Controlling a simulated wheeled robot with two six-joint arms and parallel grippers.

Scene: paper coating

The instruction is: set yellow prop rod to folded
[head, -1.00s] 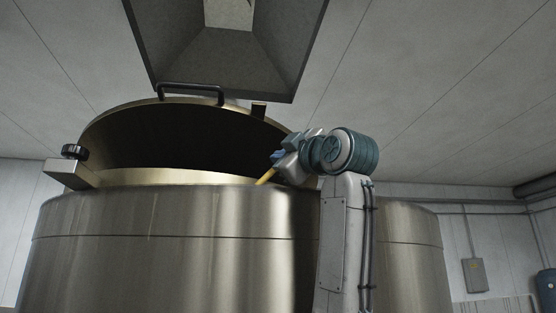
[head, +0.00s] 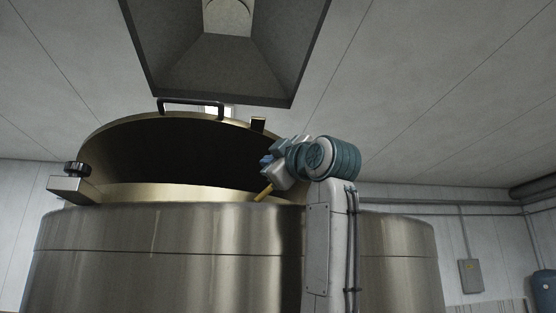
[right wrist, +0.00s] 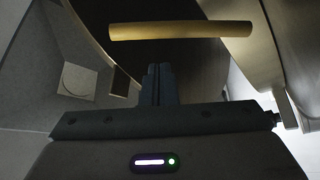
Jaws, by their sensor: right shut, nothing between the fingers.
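The yellow prop rod (head: 264,193) shows as a short piece at the right side of the tank opening, its other part hidden behind my right gripper. In the right wrist view the rod (right wrist: 180,30) lies across the picture, just beyond the fingertips and apart from them in the image. My right gripper (head: 268,160) is at the right edge of the opening; in the right wrist view its fingers (right wrist: 158,72) are together with nothing between them. The tank's lid (head: 150,130) stands raised. My left gripper is not in view.
The steel tank (head: 150,245) fills the lower middle. Its lid has a dark handle (head: 190,102) on top. A black knob (head: 76,169) sits on a bracket at the left rim. A grey hood (head: 215,70) hangs above. A wall box (head: 471,275) is at the far right.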

